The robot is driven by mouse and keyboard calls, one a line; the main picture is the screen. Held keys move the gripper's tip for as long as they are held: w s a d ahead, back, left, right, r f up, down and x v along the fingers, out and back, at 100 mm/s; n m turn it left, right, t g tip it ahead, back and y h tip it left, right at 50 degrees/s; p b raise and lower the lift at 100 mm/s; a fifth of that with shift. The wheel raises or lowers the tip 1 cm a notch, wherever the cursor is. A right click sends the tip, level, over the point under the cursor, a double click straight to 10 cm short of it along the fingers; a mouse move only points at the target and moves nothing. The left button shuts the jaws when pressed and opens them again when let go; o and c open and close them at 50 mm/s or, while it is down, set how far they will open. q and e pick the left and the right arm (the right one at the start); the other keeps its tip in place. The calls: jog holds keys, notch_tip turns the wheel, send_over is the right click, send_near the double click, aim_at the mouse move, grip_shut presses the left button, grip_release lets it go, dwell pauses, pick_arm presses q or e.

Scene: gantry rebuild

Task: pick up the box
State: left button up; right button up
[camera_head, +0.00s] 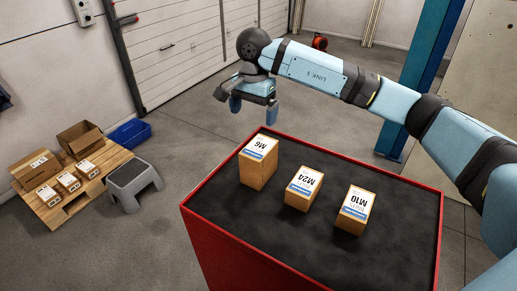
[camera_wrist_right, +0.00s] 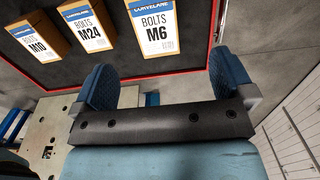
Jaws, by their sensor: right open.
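Three cardboard bolt boxes stand on the dark top of a red cart (camera_head: 230,241). The M6 box (camera_head: 257,172) is at the left, the M24 box (camera_head: 302,190) in the middle, the M10 box (camera_head: 354,211) at the right. My right gripper (camera_head: 253,111) is open and empty, above and beyond the M6 box, apart from it. In the right wrist view its two blue fingers (camera_wrist_right: 160,78) are spread, with the M6 box (camera_wrist_right: 152,25) ahead between them. The M24 box (camera_wrist_right: 88,24) and M10 box (camera_wrist_right: 37,43) also show there. My left gripper is not in view.
The cart has a raised red rim. A blue post (camera_head: 424,60) stands behind my right arm. The cart's front top is clear.

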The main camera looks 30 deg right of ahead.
aim_at(259, 146)
jog(key=f, duration=0.2)
jog(key=f+p, duration=0.1)
jog(key=f, duration=0.5)
jog(key=shift+d, duration=0.35)
jog(key=f+p, duration=0.1)
jog(key=f, duration=0.1)
jog(key=d+f+p, duration=0.1)
jog(key=f, duration=0.1)
jog(key=shift+f, duration=0.65)
jog(key=shift+r, duration=0.1)
jog(key=c, duration=1.2)
